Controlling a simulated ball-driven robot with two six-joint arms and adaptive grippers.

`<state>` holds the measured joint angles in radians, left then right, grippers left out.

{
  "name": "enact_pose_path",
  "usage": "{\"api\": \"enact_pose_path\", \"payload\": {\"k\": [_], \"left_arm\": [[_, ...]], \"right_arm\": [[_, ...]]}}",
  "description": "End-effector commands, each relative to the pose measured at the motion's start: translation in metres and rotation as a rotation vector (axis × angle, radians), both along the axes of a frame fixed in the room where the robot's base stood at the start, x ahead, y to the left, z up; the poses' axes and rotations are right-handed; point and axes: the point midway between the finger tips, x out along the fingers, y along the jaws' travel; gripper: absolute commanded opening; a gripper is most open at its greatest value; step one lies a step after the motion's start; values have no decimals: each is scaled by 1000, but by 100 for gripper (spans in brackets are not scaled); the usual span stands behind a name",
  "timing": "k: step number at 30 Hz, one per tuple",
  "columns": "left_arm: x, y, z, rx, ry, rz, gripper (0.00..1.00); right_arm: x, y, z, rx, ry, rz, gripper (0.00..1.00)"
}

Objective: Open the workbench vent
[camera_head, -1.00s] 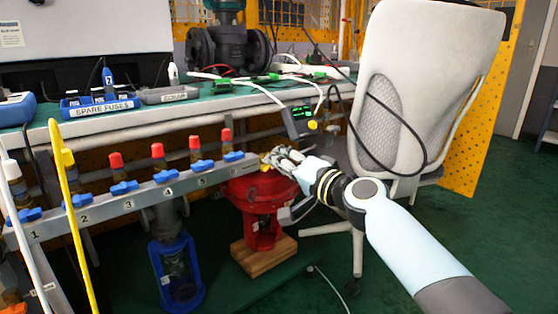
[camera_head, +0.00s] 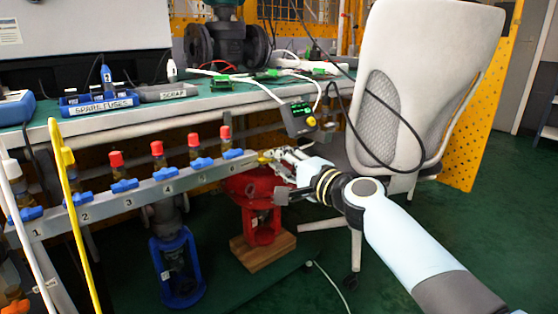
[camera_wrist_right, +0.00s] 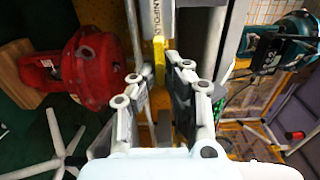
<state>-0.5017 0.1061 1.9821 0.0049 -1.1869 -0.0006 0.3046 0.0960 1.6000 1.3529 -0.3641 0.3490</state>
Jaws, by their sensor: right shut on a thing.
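The grey manifold bar (camera_head: 135,195) carries numbered blue-handled valves (camera_head: 124,185) with red caps and runs along the bench front. At its right end is the small yellow vent handle (camera_head: 264,158); it also shows in the right wrist view (camera_wrist_right: 160,62), at the end of the bar. My right gripper (camera_head: 276,170) is at this end, above the red actuator. In the right wrist view its fingers (camera_wrist_right: 160,88) lie on either side of the line of the yellow handle, shut on it; the exact contact is partly hidden. My left gripper is not in view.
The red actuator (camera_head: 258,190) stands on a wooden block (camera_head: 263,250) just below my right gripper. A small display box (camera_head: 298,118) hangs at the bench edge (camera_head: 190,108). A white office chair (camera_head: 420,80) stands close behind my right arm. White and yellow hoses are at left.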

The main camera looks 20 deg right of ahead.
Motion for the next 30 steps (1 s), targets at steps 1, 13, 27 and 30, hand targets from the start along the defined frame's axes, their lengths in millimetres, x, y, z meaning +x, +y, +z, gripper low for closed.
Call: {"api": "enact_pose_path", "payload": {"k": [1, 13, 27, 30], "left_arm": [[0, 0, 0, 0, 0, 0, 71], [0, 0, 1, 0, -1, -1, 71], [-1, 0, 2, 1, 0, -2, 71], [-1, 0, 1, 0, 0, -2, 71]], "right_arm": [[0, -1, -1, 2, 3, -2, 0], [0, -1, -2, 1, 3, -2, 26], [-14, -5, -2, -1, 3, -1, 33], [-33, -12, -2, -2, 3, 0, 33]]}}
